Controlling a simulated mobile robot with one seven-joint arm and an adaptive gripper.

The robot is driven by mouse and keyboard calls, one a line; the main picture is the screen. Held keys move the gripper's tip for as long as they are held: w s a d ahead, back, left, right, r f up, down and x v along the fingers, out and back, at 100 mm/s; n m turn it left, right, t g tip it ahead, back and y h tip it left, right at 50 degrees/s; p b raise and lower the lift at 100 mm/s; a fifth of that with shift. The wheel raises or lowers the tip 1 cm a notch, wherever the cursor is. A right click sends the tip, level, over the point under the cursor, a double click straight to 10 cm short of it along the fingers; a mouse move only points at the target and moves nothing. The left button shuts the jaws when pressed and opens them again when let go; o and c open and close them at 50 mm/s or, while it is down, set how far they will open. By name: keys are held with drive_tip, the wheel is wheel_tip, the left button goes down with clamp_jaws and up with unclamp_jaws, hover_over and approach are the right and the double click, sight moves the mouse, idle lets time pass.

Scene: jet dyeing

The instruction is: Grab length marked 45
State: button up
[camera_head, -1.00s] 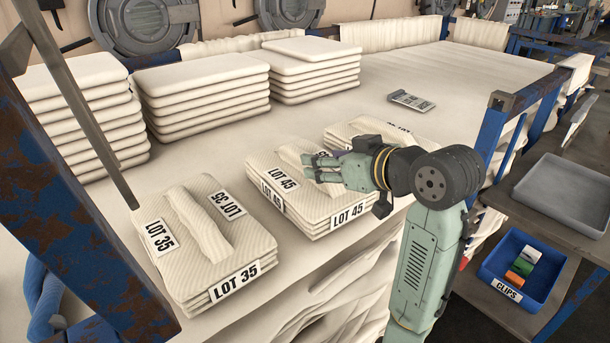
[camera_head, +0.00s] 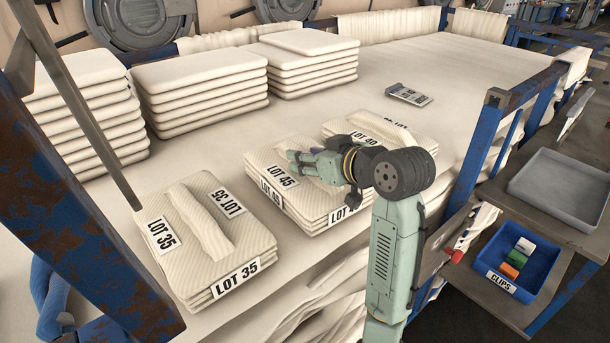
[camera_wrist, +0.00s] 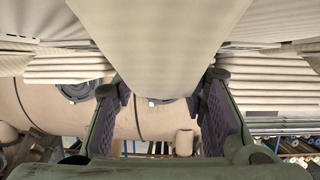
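The length marked LOT 45 (camera_head: 312,214) is a folded cream fabric stack in the middle of the table's near edge, with LOT 45 labels on its top and sides. A raised fabric strip lies across its top, mostly hidden by my gripper (camera_head: 297,164) in the head view. My gripper is low over this stack, its fingers at the strip. In the wrist view my gripper (camera_wrist: 162,95) has its two fingers wide apart, with a cream fabric strip (camera_wrist: 160,50) between them. I cannot tell whether the fingers touch the strip.
A LOT 35 stack (camera_head: 205,240) lies to the left and a LOT 40 stack (camera_head: 410,138) close behind to the right. Taller plain stacks (camera_head: 200,90) stand at the back. A grey device (camera_head: 409,95) lies behind. A blue CLIPS bin (camera_head: 517,265) and rusty blue posts (camera_head: 75,205) flank the table.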

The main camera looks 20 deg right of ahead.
clamp_jaws()
idle(0.7)
